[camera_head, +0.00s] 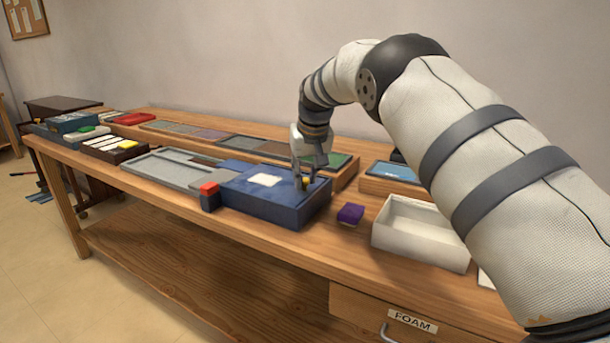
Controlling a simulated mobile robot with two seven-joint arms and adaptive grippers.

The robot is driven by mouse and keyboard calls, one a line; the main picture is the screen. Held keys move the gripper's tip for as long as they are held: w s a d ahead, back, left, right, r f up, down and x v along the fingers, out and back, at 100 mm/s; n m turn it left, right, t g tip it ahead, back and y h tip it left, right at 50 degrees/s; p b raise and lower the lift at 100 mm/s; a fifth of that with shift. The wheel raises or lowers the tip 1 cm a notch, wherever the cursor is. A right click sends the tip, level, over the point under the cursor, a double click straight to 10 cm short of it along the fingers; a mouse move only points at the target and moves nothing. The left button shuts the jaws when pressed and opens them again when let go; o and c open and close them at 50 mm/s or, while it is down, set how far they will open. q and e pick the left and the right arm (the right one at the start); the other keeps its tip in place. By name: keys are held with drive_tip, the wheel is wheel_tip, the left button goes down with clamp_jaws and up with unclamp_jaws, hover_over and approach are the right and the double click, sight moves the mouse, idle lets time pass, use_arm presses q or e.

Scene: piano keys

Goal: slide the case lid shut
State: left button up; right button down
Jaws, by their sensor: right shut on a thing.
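The blue case (265,207) sits near the table's front edge, right of the middle of its length. Its flat blue top, which I take to be the lid (238,178), carries a white label (265,180). My right gripper (304,184) reaches down onto the right end of this top. It is shut on a small yellow piece (306,182), mostly hidden between the fingers. I cannot tell how far the lid is open. My left gripper is not in view.
A red-topped block (209,190) stands at the case's left front corner, beside a grey tray (168,170). A purple block (351,213) and an open white box (418,235) lie to the right. A long row of coloured panels (215,136) runs behind.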

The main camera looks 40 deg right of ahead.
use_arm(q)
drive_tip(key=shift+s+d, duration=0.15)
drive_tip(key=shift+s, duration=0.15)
use_arm(e)
drive_tip(key=shift+s+d+f, duration=0.15)
drive_tip(key=shift+s, duration=0.2)
drive_tip(key=c, duration=1.6)
unclamp_jaws()
drive_tip(key=shift+o, duration=0.9)
drive_tip(key=shift+s+d, duration=0.1)
drive_tip(key=v, duration=1.2)
